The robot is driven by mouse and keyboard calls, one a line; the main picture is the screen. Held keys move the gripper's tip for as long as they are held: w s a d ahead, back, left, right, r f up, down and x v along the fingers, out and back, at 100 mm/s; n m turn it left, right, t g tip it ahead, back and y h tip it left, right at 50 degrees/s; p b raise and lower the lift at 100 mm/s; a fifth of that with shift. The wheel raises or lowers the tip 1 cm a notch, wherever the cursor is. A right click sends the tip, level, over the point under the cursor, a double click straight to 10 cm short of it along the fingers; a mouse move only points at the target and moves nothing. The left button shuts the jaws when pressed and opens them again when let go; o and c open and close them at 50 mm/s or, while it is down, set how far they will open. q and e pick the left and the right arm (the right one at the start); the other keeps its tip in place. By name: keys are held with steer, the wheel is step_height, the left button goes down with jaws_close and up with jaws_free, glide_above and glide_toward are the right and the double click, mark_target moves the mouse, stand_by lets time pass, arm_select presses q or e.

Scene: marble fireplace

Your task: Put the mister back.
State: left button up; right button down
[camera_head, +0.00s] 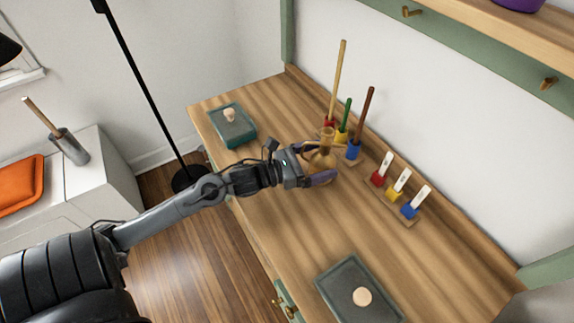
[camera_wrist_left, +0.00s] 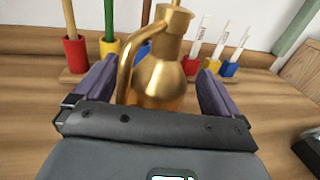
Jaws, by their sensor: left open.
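The mister (camera_head: 322,152) is a small brass-gold bottle with a spout and a curved handle. It stands upright on the wooden worktop. In the left wrist view the mister (camera_wrist_left: 160,82) fills the space between my fingers. My left gripper (camera_head: 319,162) is open, with one purple-padded finger on either side of the mister's body. Its fingers also show in the left wrist view (camera_wrist_left: 155,90), with a gap visible at the right finger. Whether the left finger touches the handle is unclear. The right gripper is not in view.
Behind the mister stand red, yellow and blue holders (camera_head: 353,151) with tall sticks. To their right is a wooden rack (camera_head: 405,217) of small coloured blocks with white tags. A green box (camera_head: 219,113) is at far left, a dark tray (camera_head: 337,283) in front. The worktop between is clear.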

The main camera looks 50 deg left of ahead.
arm_select(q)
steer(key=p+v, duration=0.2)
steer(key=v, duration=0.8)
steer(key=shift+s+a, duration=0.1)
steer(key=shift+s, duration=0.1)
